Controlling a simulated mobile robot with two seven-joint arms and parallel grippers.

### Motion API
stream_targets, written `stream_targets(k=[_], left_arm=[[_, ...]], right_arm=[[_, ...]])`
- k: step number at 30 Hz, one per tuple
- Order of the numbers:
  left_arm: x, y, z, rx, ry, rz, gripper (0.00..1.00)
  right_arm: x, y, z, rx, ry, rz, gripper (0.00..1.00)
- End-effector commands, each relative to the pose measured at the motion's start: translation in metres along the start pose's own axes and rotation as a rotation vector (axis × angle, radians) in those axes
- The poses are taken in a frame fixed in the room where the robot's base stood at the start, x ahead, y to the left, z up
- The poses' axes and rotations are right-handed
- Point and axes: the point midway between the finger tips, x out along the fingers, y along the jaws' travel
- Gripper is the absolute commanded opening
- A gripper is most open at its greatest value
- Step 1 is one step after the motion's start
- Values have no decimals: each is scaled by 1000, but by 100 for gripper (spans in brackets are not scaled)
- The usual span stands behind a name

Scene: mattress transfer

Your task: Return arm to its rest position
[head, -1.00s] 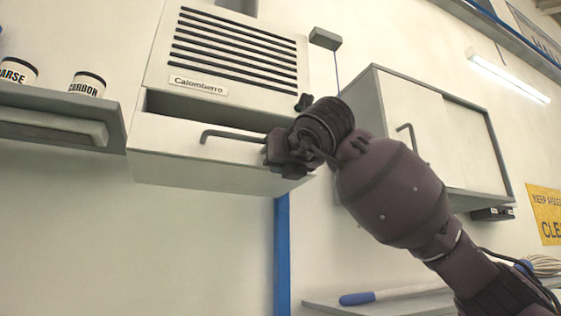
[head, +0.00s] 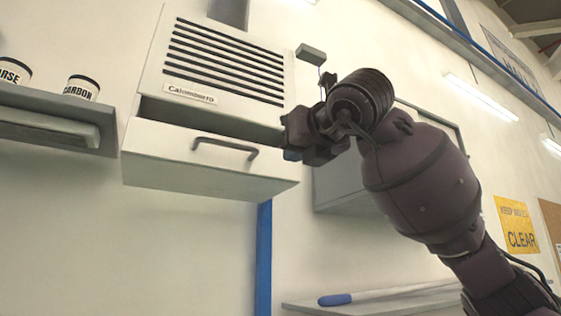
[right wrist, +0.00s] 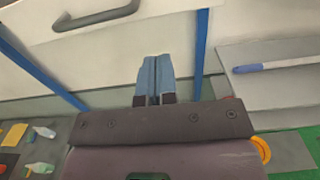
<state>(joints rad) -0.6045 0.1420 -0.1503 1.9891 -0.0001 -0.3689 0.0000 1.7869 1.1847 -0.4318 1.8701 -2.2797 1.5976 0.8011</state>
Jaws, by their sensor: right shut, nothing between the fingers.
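My right gripper (head: 290,154) is at the right of the drawer front in the head view, at the end of my dark right arm. In the right wrist view its two blue fingers (right wrist: 155,80) are together with nothing between them. The drawer (head: 200,165) of the white Calomberro cabinet (head: 215,65) stands partly pulled out, with a dark gap above its front. Its grey handle (head: 225,148) is free, to the left of the gripper. The handle also shows at the upper left of the right wrist view (right wrist: 95,20). My left gripper is not in view.
A wall cabinet (head: 335,185) is partly hidden behind my arm. A shelf (head: 50,130) with two labelled cans (head: 80,88) is at the left. Below is a ledge (head: 390,303) with a blue-handled tool (head: 335,299). A blue post (head: 263,260) runs below the drawer.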

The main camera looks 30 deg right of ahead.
Motion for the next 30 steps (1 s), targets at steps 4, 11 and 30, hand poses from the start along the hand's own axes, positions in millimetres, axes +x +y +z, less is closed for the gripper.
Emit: stream_targets(k=[4, 11, 30], left_arm=[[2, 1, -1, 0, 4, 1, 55], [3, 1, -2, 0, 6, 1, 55], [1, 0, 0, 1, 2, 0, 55]], right_arm=[[-16, 0, 1, 0, -3, 0, 0], [-23, 0, 0, 0, 0, 0, 0], [74, 85, -169, -1, 355, 503, 0]])
